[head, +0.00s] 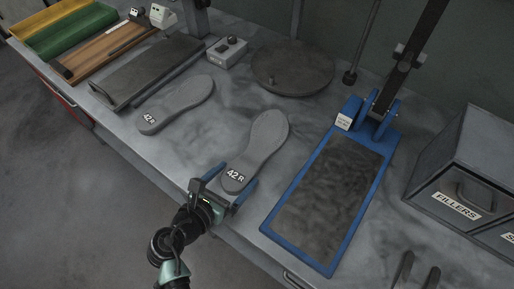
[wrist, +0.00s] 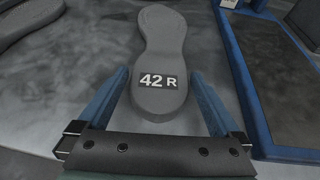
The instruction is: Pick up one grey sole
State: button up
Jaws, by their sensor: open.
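A grey sole (head: 260,141) marked "42 R" lies flat on the grey bench in the middle of the head view. It also fills the centre of the wrist view (wrist: 160,45), its marked heel end towards me. A second grey sole (head: 177,103), also marked "42 R", lies to its left; part of it shows at the upper left of the wrist view (wrist: 28,18). My gripper (head: 232,183) is open at the near end of the first sole. In the wrist view its blue fingers (wrist: 159,100) stand on either side of the heel, with visible gaps. It holds nothing.
A blue-framed press (head: 267,229) with a dark plate stands close on the right. A round dark disc (head: 293,68) and a small control box (head: 227,51) are behind. A "FILLERS" drawer unit (head: 457,206) is far right. Dark flat plate (head: 150,70) and green and yellow trays (head: 72,33) lie left.

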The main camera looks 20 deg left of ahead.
jog(key=shift+x, duration=1)
jog(key=shift+c, duration=0.3)
jog(key=c, duration=1.2)
jog(key=shift+r, duration=0.1)
jog(key=shift+r, duration=0.1)
